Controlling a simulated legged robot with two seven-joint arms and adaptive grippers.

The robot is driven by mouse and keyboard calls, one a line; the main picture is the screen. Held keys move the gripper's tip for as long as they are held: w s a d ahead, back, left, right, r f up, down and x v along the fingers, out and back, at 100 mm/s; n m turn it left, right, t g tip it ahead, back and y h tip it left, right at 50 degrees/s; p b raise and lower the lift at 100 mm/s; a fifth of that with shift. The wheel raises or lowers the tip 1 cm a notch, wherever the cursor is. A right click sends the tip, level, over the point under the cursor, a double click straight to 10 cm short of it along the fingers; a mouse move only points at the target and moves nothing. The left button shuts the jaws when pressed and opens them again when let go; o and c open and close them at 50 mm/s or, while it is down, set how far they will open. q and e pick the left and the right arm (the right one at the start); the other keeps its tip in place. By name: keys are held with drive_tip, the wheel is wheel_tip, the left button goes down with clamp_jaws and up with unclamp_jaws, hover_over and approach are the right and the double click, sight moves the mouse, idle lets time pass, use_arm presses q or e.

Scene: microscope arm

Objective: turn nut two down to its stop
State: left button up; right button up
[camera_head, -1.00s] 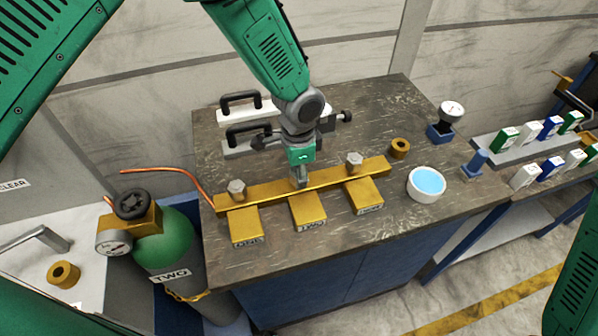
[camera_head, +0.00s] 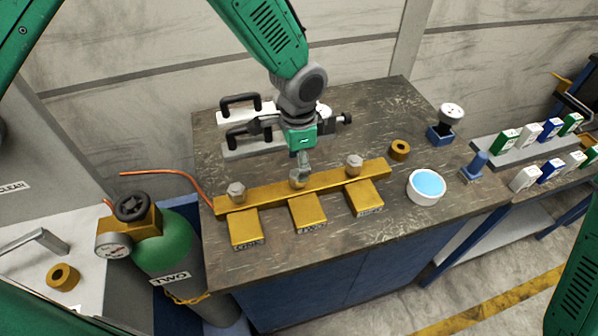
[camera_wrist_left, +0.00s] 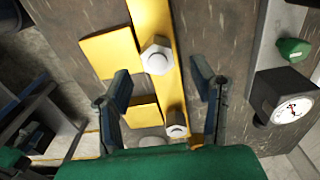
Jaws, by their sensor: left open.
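A brass bar (camera_head: 335,180) lies across the bench with three grey hex nuts on it. Nut two (camera_head: 298,180) is the middle one, behind the plate marked TWO (camera_head: 307,210). The left nut (camera_head: 237,190) and right nut (camera_head: 354,161) stand clear. My left gripper (camera_head: 303,164) is just above and behind nut two, pointing down; any contact is unclear. In the wrist view its fingers (camera_wrist_left: 164,88) are spread, with the bar between them. Two nuts show there, a farther one (camera_wrist_left: 157,58) and a nearer one (camera_wrist_left: 176,126); which is nut two is unclear. My right gripper is out of view.
A brass ring (camera_head: 400,149) and a white dish of blue liquid (camera_head: 426,186) are right of the bar. Black-handled blocks (camera_head: 245,135) stand behind it. A green cylinder (camera_head: 168,245) stands at the left. The bench front is clear.

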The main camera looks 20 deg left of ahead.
use_arm(q)
wheel_tip(320, 180, up, 7)
idle(0.3)
drive_tip(key=shift+s, duration=0.1)
idle(0.4)
